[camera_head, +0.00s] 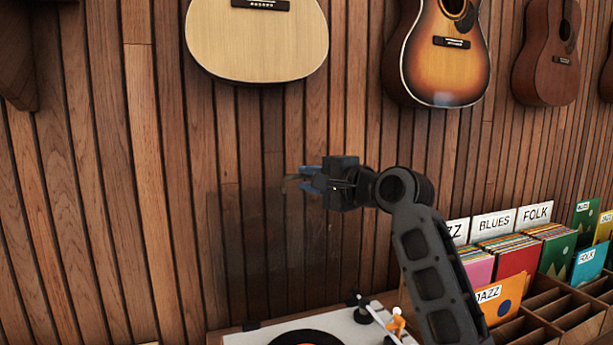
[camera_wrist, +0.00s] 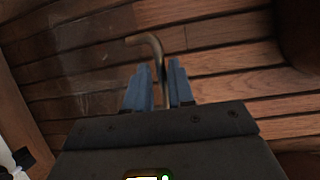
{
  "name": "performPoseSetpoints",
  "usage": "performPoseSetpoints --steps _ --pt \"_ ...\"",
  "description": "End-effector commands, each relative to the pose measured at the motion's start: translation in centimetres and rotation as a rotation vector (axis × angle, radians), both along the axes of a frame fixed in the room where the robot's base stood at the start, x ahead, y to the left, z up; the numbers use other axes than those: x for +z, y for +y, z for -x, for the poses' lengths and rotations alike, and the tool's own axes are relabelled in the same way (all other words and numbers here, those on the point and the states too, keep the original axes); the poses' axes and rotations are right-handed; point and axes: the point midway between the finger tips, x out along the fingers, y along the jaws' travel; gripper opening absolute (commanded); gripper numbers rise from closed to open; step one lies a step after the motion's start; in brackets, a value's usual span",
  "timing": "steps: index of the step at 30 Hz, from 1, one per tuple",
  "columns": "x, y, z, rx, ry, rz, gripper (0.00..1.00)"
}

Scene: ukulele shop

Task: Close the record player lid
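The record player (camera_head: 235,338) stands at the bottom of the head view, cut off by the frame edge, with a dark disc (camera_head: 305,337) on it. Its clear lid (camera_head: 265,240) stands raised, nearly upright, against the wood wall; its faint pane also shows at the left of the wrist view (camera_wrist: 90,55). My gripper (camera_head: 298,180) is near the lid's upper right edge. In the wrist view, its blue fingers (camera_wrist: 160,82) are slightly apart with a bent metal rod (camera_wrist: 152,44) between them. I cannot tell whether they grip the rod or whether they touch the lid.
A small orange figure (camera_head: 397,322) is at the player's right side, near my arm. Record bins (camera_head: 560,318) with several sleeves stand at the right. Guitars, one pale (camera_head: 257,45) and one sunburst (camera_head: 440,55), hang on the wall above.

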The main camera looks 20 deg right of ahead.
Motion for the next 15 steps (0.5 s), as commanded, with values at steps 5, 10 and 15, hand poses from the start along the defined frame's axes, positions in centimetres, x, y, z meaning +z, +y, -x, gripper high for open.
performPoseSetpoints --steps 5,10,15 --pt "-0.01 0.41 -1.09 -0.001 -0.001 0.001 0.23" --pt "-0.09 0.48 -1.22 -0.001 0.0 0.001 0.23" --pt "-0.09 0.48 -1.2 -0.001 -0.001 0.001 0.16"
